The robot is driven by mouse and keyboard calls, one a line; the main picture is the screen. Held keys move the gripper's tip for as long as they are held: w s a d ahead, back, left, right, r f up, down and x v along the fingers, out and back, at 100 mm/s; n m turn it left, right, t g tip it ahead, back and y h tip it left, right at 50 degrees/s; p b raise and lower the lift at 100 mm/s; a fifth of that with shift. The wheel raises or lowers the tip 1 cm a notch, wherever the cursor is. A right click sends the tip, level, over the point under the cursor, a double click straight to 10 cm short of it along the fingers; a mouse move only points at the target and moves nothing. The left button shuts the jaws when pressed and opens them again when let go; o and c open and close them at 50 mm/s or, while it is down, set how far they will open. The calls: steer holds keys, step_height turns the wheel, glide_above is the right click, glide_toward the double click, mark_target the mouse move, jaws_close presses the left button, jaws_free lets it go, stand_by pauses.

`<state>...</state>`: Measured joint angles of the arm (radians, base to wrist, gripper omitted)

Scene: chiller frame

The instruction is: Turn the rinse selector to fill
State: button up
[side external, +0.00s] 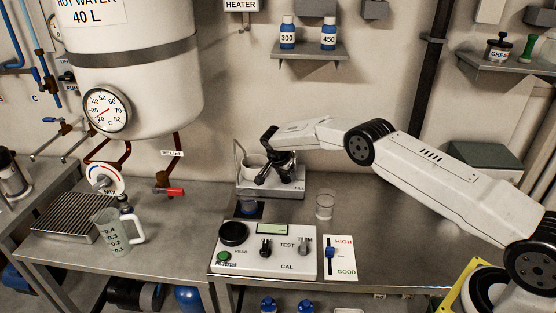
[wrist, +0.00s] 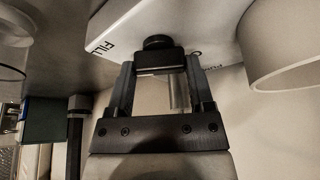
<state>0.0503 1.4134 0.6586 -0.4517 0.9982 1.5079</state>
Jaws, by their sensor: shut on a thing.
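The rinse selector is a black knob (wrist: 158,42) on the white face of a small rinse box (wrist: 120,28), seen close in the wrist view. The word FILL is printed at the left of the knob; another label at its right is partly cut off. My gripper (wrist: 160,66) is shut on the knob, one finger on each side. I cannot tell which label the knob points to. In the side view, my gripper (side external: 274,172) is at the front of the rinse box (side external: 258,192) and hides the knob. A FILL label shows at the box's right end.
A clear beaker (side external: 324,204) stands right of the rinse box. The tester panel (side external: 262,252) is in front, with a slider card (side external: 340,258) beside it. A measuring jug (side external: 116,238) and the hot water tank (side external: 130,70) are at left.

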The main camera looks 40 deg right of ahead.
steer(key=shift+a+f, duration=0.1)
steer(key=o, duration=1.2)
steer(key=shift+o, duration=0.2)
steer(key=v, duration=0.7)
steer(key=shift+r, duration=0.4)
steer(key=shift+s+a+r, duration=0.1)
steer(key=shift+a, duration=0.05)
